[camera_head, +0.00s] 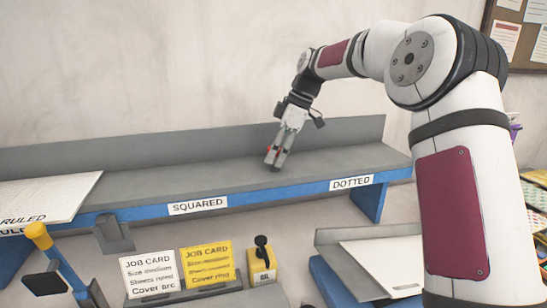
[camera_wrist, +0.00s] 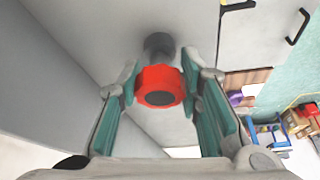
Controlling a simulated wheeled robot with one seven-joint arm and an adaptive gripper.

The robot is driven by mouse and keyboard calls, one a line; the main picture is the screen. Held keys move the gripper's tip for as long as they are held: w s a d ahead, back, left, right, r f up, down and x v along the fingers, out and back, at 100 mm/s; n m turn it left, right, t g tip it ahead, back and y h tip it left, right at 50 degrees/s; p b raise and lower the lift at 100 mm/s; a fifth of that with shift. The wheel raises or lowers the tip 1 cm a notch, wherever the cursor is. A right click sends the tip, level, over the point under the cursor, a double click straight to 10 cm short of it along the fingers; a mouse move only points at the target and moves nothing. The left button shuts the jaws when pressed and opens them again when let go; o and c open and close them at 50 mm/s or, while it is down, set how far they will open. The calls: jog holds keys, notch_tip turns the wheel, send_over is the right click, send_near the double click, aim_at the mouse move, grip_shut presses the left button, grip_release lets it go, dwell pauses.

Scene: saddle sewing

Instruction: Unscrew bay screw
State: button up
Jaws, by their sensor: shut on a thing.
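My gripper (camera_head: 274,160) reaches down to the grey shelf (camera_head: 215,178), between the SQUARED and DOTTED labels. The wrist view shows a round red screw knob (camera_wrist: 159,84) with a dark centre. It sits between the fingertips of my gripper (camera_wrist: 162,78), which is shut on it. A short dark stem (camera_wrist: 158,44) shows beyond the knob, against a grey surface. I cannot tell how far the screw is threaded in. In the head view only a bit of red shows at the fingers.
The SQUARED label (camera_head: 198,205) and DOTTED label (camera_head: 351,183) are on the blue shelf edge. Ruled sheets (camera_head: 45,196) lie on the shelf's left end. Job cards (camera_head: 149,273) stand below, near a yellow block (camera_head: 262,267) with a black knob. The shelf around my gripper is bare.

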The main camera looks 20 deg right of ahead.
jog(key=shift+f+n, duration=0.1)
jog(key=shift+n, duration=0.4)
jog(key=shift+w+b, duration=0.1)
jog(key=shift+b, duration=0.25)
jog(key=shift+n+g+b, duration=0.8)
jog(key=shift+n+b, duration=0.15)
jog(key=shift+n, duration=0.75)
jog(key=shift+f+n+b, duration=0.1)
jog(key=shift+n+b, duration=0.25)
jog(key=shift+n, duration=0.05)
jog(key=shift+n+g+b, duration=0.6)
jog(key=shift+n+b, duration=0.25)
jog(key=shift+n, duration=0.45)
